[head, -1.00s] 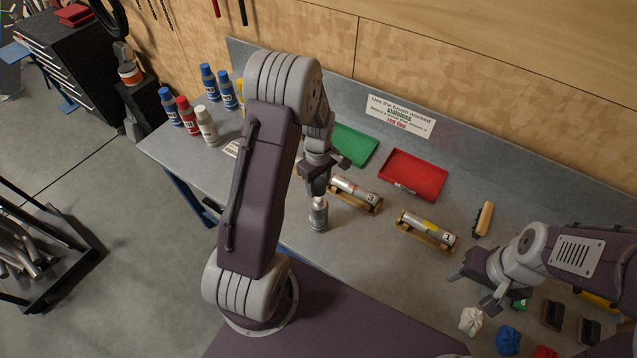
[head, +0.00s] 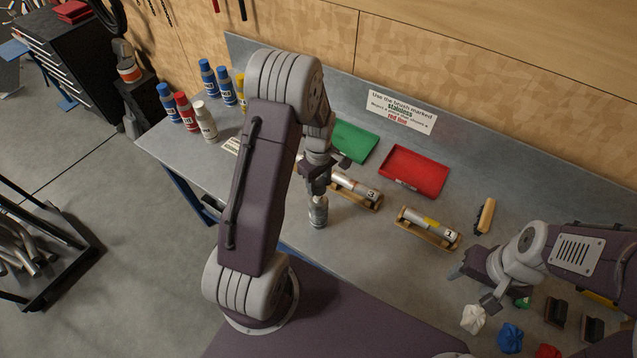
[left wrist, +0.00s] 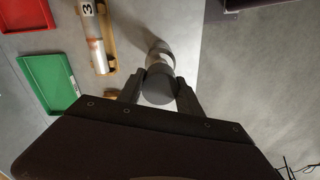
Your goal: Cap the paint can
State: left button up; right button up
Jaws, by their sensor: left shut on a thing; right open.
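The silver paint can (head: 318,213) stands upright on the bench near its front edge. My left gripper (head: 317,194) is right over its top and pointing down. In the left wrist view my left gripper (left wrist: 158,92) is shut on a dark grey round cap (left wrist: 158,86). The can (left wrist: 160,55) shows just beyond the cap, partly hidden by it. The cap is at the can's top; I cannot tell whether it is fully seated. My right gripper (head: 472,287) is open and empty over the right part of the bench.
Metal cylinders marked 3 (head: 355,188) and 1 (head: 430,228) lie in wooden cradles. A green tray (head: 355,142) and a red tray (head: 414,172) are behind them. Several paint bottles (head: 205,122) stand at the left. A brush (head: 486,216) and crumpled cloths (head: 509,338) are at the right.

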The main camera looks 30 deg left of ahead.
pick_arm(q)
jog(key=shift+f, duration=0.1)
jog(key=shift+f+b, duration=0.75)
jog(key=shift+f, duration=0.15)
jog(key=shift+f+b, duration=0.6)
jog(key=shift+f, duration=0.2)
jog(key=shift+f+b, duration=0.55)
jog(key=shift+f, duration=0.3)
dwell(0.9)
jog(key=o, duration=1.8)
jog(key=shift+o, duration=0.2)
